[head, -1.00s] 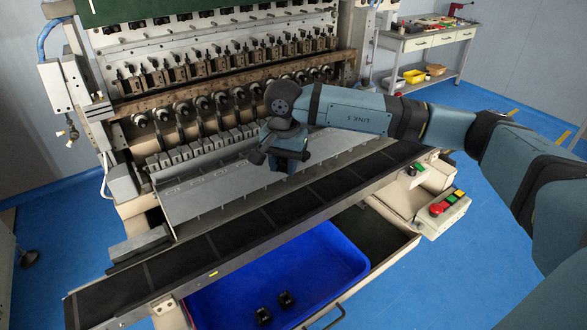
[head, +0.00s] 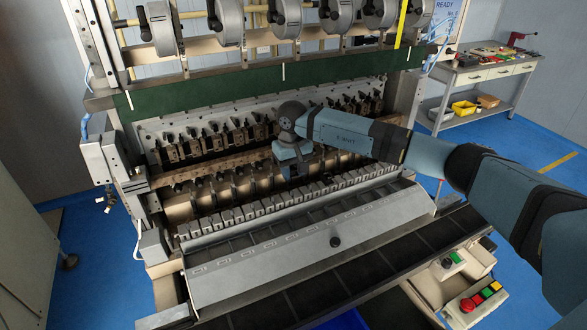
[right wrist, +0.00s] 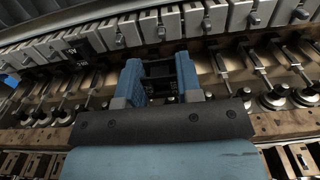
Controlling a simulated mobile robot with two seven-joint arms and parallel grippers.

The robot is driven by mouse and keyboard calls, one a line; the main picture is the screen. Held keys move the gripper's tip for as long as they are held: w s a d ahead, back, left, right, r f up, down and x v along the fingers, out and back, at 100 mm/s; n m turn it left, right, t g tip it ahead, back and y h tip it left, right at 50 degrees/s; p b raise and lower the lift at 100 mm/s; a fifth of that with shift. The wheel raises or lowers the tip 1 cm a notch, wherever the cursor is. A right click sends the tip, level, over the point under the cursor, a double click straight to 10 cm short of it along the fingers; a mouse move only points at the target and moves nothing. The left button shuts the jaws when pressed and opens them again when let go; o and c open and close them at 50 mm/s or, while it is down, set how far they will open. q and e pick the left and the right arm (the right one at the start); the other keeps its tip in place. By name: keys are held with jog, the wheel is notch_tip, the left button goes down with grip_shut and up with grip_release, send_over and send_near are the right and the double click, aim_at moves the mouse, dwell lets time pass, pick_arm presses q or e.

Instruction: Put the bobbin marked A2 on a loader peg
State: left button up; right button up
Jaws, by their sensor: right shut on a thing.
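My right gripper (head: 293,172) is over the row of spindles (head: 238,186) at the middle of the winder, behind the row of grey blocks (head: 262,207). In the right wrist view its two blue fingers (right wrist: 158,78) are shut on a dark bobbin (right wrist: 160,71), mostly hidden between them. No marking on it can be read. The same view shows metal spindles or pegs on both sides and the grey blocks beyond the fingers. Which of these parts are loader pegs I cannot tell. A dark piece with small white marks (right wrist: 79,56) is left of the fingers. My left gripper is not in view.
A long sloping grey cover (head: 300,252) and a dark belt (head: 350,275) run in front of the spindles. A green rail (head: 200,107) with large reels crosses above. A button box (head: 478,303) is at the front right. The blue bin (head: 345,321) barely shows.

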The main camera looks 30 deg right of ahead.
aim_at(292, 196)
jog(key=shift+s+f, duration=0.1)
jog(key=shift+f, duration=0.4)
notch_tip(292, 196, down, 2)
jog(key=shift+f+b, duration=0.25)
jog(key=shift+b, duration=0.3)
jog(key=shift+f, duration=0.7)
jog(key=shift+f, duration=0.1)
jog(key=shift+f+b, duration=0.1)
jog(key=shift+b, duration=0.3)
jog(key=shift+f+b, duration=0.8)
jog(key=shift+f, duration=0.05)
